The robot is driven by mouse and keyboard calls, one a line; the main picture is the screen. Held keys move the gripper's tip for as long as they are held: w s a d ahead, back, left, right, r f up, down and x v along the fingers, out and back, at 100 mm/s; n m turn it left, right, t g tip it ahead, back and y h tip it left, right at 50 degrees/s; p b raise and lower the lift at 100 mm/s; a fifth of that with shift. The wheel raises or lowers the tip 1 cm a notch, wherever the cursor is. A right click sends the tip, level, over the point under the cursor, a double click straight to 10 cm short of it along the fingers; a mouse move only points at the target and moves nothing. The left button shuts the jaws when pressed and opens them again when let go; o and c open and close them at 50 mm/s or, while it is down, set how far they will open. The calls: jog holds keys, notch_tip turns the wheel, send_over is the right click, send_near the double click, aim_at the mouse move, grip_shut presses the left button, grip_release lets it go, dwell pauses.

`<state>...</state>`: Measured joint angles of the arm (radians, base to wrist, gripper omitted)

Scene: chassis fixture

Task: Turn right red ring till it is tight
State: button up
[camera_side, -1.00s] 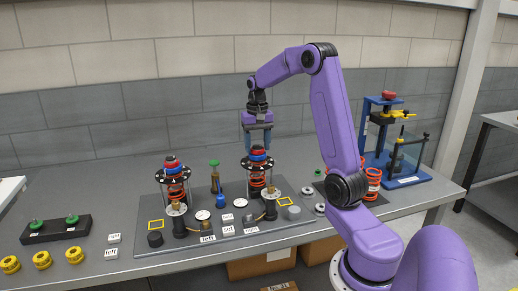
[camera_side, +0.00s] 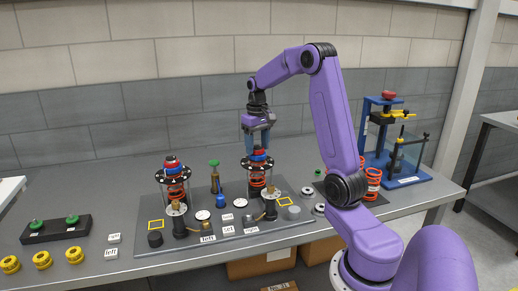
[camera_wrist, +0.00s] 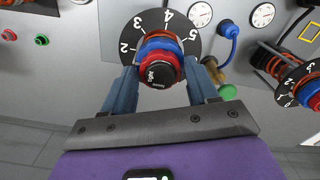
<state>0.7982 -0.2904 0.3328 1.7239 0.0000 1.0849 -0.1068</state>
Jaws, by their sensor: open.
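The right stack (camera_side: 258,160) stands on the grey plate, with red and blue rings above a black numbered dial and an orange spring. In the wrist view its red ring (camera_wrist: 150,62) shows beside a blue ring, under a dark-faced red cap (camera_wrist: 160,74). The dial (camera_wrist: 134,32) shows 2 to 5. My gripper (camera_side: 257,146) is above the stack, pointing down. In the wrist view my gripper (camera_wrist: 162,82) is open, one blue finger on each side of the cap. I cannot tell whether the fingers touch anything.
A similar left stack (camera_side: 173,176) stands on the same plate; it also shows in the wrist view (camera_wrist: 300,84). White gauges (camera_side: 203,215), a blue knob (camera_side: 221,201) and a brass post with a green top (camera_side: 214,178) stand between them.

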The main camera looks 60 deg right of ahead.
jog(key=n, duration=1.4)
dwell(0.4)
jog(key=n, duration=0.4)
jog(key=shift+n, duration=0.3)
